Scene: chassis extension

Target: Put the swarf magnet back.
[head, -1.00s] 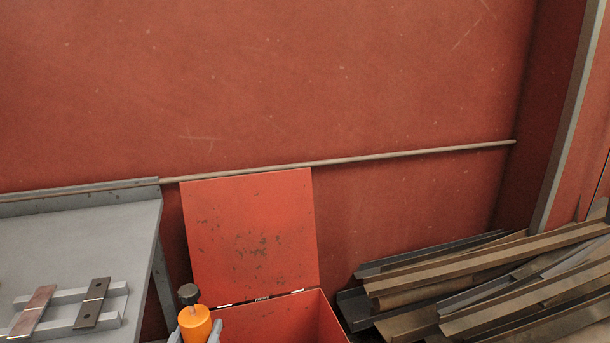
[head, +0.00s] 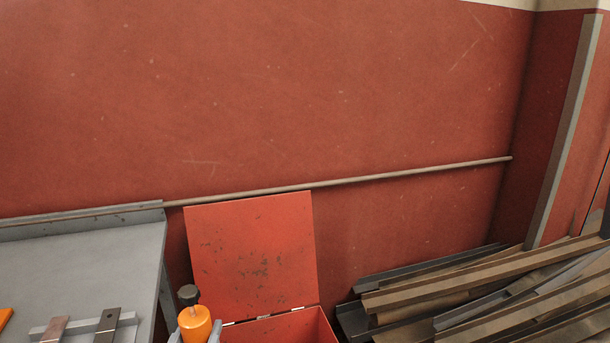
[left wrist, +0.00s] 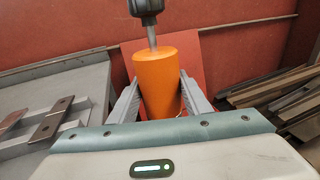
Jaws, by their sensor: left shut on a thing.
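The swarf magnet is an orange cylinder (head: 195,324) with a dark knob on a short rod at its top. It is upright at the bottom edge of the head view, in front of the open red box (head: 285,327). My left gripper (head: 196,338) is shut on it, one grey finger on each side. The left wrist view shows the orange cylinder (left wrist: 158,82) between the two fingers (left wrist: 160,100), with the red lid behind it. The magnet's lower end is hidden. My right gripper is not in view.
A grey bench (head: 90,265) stands at left, with flat metal pieces on rails (head: 85,328) and part of an orange thing (head: 5,317). The box's raised lid (head: 252,252) is in front of the red wall. Metal offcuts (head: 480,295) are piled at right.

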